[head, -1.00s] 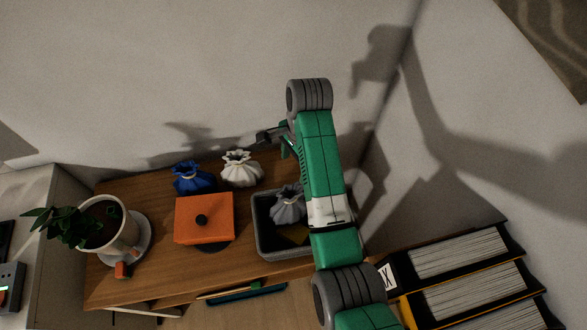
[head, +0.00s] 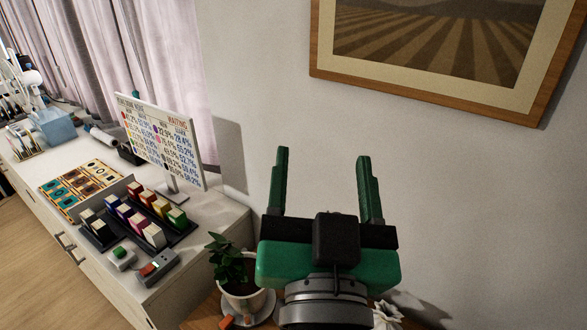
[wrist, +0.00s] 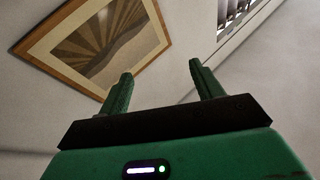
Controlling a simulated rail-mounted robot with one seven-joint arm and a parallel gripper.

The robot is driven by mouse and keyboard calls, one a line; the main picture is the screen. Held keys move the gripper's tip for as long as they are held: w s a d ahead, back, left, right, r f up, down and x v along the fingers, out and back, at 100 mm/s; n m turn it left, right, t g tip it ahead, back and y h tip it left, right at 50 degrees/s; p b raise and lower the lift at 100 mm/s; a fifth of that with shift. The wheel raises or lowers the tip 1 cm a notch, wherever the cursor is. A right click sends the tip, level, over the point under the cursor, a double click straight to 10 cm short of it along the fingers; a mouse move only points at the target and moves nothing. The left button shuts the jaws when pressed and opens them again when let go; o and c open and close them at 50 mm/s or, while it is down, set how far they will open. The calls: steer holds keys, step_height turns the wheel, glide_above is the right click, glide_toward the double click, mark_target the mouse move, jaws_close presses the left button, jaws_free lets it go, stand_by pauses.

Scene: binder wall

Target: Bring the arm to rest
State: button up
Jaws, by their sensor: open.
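My gripper (head: 322,185) is raised in front of the bare wall in the head view, above the wooden cabinet top. Its two green fingers point up and stand wide apart with nothing between them. The wrist view also shows my gripper (wrist: 160,82) open and empty, its fingers pointing toward the upper wall. My wrist hides most of the cabinet top below it.
A potted plant (head: 228,264) stands just left of my wrist, and part of a white pouch (head: 386,314) shows at right. A white counter (head: 200,232) with a price board (head: 160,140) lies left. A framed picture (head: 430,45) hangs above right.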

steer(key=s+a+r+n+t+y, duration=0.1)
steer(key=s+a+r+n+t, duration=0.1)
steer(key=s+r, duration=0.3)
steer(key=shift+s+a+r+n+t+y, duration=0.35)
steer(key=shift+s+a+t, duration=0.15)
steer(key=shift+s+a, duration=0.55)
steer(key=shift+s+d+r, duration=0.1)
steer(key=shift+d, duration=0.05)
